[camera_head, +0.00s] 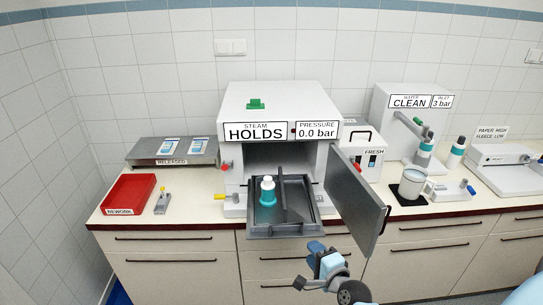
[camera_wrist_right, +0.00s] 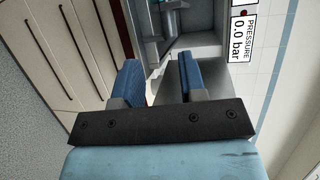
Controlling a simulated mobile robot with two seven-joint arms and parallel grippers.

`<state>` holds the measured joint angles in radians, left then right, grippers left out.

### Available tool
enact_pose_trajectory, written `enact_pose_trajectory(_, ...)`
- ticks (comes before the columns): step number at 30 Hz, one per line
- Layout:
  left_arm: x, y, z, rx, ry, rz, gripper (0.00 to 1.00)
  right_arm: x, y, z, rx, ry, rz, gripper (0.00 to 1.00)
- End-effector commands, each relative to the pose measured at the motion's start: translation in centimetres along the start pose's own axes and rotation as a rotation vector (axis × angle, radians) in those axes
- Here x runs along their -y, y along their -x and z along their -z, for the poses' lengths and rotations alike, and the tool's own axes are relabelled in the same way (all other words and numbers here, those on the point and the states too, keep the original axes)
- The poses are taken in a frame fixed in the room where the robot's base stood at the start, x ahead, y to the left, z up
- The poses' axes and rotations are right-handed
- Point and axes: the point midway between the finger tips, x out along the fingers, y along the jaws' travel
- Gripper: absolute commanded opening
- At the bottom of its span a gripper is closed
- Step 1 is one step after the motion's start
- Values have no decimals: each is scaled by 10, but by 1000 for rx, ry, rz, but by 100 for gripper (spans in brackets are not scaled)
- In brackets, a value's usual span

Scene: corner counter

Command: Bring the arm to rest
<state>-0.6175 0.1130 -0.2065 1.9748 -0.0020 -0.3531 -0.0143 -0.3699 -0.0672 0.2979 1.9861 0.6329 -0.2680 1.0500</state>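My right gripper (camera_head: 308,265) is at the lower middle of the head view, in front of the counter and below the pulled-out tray. In the right wrist view its two blue fingers stand apart with nothing between them (camera_wrist_right: 158,78). The steam unit (camera_head: 285,105) is a white box with its grey door (camera_head: 358,200) swung open to the right. A dark tray (camera_head: 295,228) sticks out of its chamber and bears a white and teal bottle (camera_head: 267,190), upright, left of a divider. My left gripper is in no view.
The open door stands out over the counter edge, close to my right arm. A red tray (camera_head: 128,194) and a grey platform (camera_head: 172,160) with two packs stand at the left. A white mug (camera_head: 412,183) stands on a black pad at the right. Cabinet drawers (camera_head: 180,270) lie below.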

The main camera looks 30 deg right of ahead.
Motion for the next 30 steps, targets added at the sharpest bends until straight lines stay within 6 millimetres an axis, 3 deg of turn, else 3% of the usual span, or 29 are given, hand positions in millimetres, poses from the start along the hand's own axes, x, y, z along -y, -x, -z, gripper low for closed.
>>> enact_pose_trajectory(5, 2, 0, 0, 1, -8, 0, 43, 0, 0, 0, 1, 4, -1, 38)
enact_pose_trajectory(8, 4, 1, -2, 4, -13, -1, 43, -10, 4, -11, 25, 100, -26, 38)
enact_pose_trajectory(11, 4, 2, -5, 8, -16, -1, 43, -36, 15, -40, 102, 374, -82, 38)
enact_pose_trajectory(14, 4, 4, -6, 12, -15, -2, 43, -73, 40, -80, 231, 767, -129, 38)
enact_pose_trajectory(18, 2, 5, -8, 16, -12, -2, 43, -121, 85, -129, 432, 1284, -127, 38)
enact_pose_trajectory(21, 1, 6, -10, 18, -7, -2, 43, -144, 113, -152, 542, 1543, -91, 38)
enact_pose_trajectory(25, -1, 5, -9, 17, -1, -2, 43, -158, 133, -166, 615, 1713, -53, 38)
enact_pose_trajectory(30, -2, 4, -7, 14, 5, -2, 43, -160, 136, -168, 628, 1746, -43, 38)
